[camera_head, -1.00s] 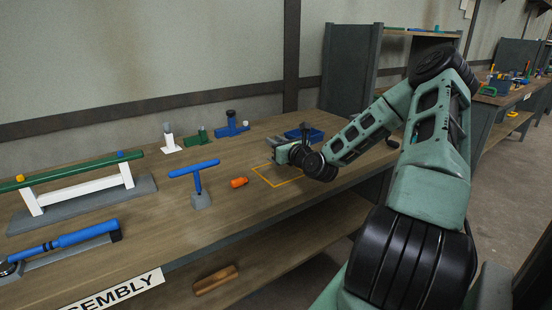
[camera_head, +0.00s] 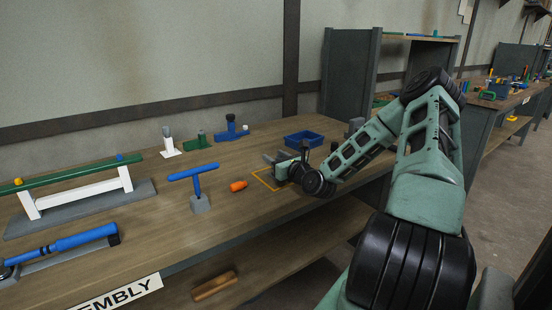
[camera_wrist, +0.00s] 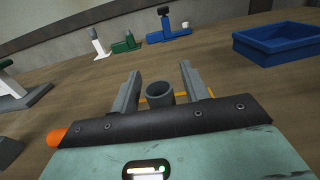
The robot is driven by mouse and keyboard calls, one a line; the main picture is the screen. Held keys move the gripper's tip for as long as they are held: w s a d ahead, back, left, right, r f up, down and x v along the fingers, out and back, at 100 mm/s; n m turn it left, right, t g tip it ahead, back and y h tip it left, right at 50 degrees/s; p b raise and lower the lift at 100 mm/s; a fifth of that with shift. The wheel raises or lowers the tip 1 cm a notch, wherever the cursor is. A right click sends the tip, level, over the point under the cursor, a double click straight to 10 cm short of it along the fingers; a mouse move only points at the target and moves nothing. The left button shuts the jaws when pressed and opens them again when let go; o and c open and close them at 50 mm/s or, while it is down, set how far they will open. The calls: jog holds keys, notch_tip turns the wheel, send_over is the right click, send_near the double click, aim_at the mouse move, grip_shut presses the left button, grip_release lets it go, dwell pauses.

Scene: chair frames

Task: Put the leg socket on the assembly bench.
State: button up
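A short grey round socket (camera_wrist: 159,93) with an open top stands upright on the wooden assembly bench (camera_head: 140,235), inside or at the edge of an orange outlined square (camera_head: 262,181). In the wrist view it sits between the two fingers of my gripper (camera_wrist: 160,85), with a narrow gap on each side. My gripper is open and low over the bench. It also shows in the head view (camera_head: 275,160), where I cannot make out the socket behind it. The socket's lower part is hidden by the gripper body in the wrist view.
A blue bin (camera_head: 304,138) stands behind my gripper. An orange piece (camera_head: 239,186) and a blue T-shaped part on a grey block (camera_head: 200,203) are to the left. White, green and blue parts stand at the back. A chair frame (camera_head: 85,178) is far left.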

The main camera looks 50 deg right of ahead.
jog(key=shift+r, duration=0.2)
jog(key=v, duration=1.2)
jog(key=shift+f, duration=0.1)
